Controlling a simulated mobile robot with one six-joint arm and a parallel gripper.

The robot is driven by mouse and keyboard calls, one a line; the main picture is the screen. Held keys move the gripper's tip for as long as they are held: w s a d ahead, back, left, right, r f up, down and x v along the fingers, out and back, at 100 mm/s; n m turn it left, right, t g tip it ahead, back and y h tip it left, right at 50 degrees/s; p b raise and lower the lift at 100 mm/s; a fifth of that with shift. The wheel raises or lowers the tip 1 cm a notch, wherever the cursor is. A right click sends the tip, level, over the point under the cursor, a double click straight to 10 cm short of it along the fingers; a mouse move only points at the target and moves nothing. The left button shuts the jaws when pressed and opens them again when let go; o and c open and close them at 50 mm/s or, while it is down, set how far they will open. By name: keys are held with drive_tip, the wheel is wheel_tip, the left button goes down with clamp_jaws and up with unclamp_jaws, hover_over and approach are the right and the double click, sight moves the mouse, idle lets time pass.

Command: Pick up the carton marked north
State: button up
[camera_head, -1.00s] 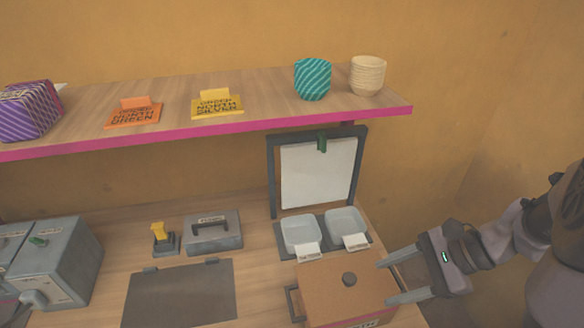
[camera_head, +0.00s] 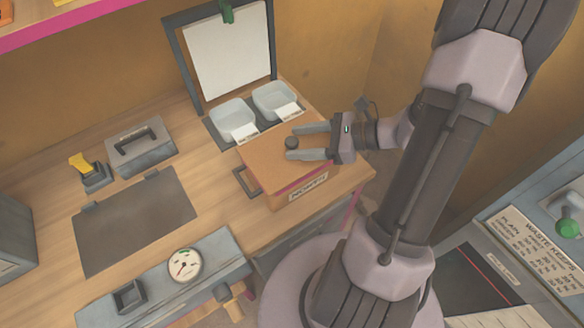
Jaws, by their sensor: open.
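I see no carton that I can read as marked north. A brown lidded box (camera_head: 262,153) sits at the right end of the bench, with a dark knob (camera_head: 291,143) on its lid, a dark handle at its left and a pink stripe. The small label (camera_head: 308,187) on its front is too blurred to read surely. My gripper (camera_head: 298,142) is open over the box's lid, its two fingers pointing left with the knob between their tips. I cannot tell whether the fingers touch the knob. Whatever is inside the box is hidden.
Two pale trays (camera_head: 235,117) stand behind the box, before a framed white board (camera_head: 232,52). A dark plate (camera_head: 137,219), a yellow-handled stamp (camera_head: 86,170), a grey handled block (camera_head: 141,149) and a gauge (camera_head: 185,264) are to the left. A waste panel (camera_head: 530,240) stands at right.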

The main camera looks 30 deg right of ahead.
drive_tip(key=shift+x, duration=1.25)
drive_tip(key=shift+s, duration=0.15)
clamp_jaws()
drive_tip(key=shift+f, duration=0.1)
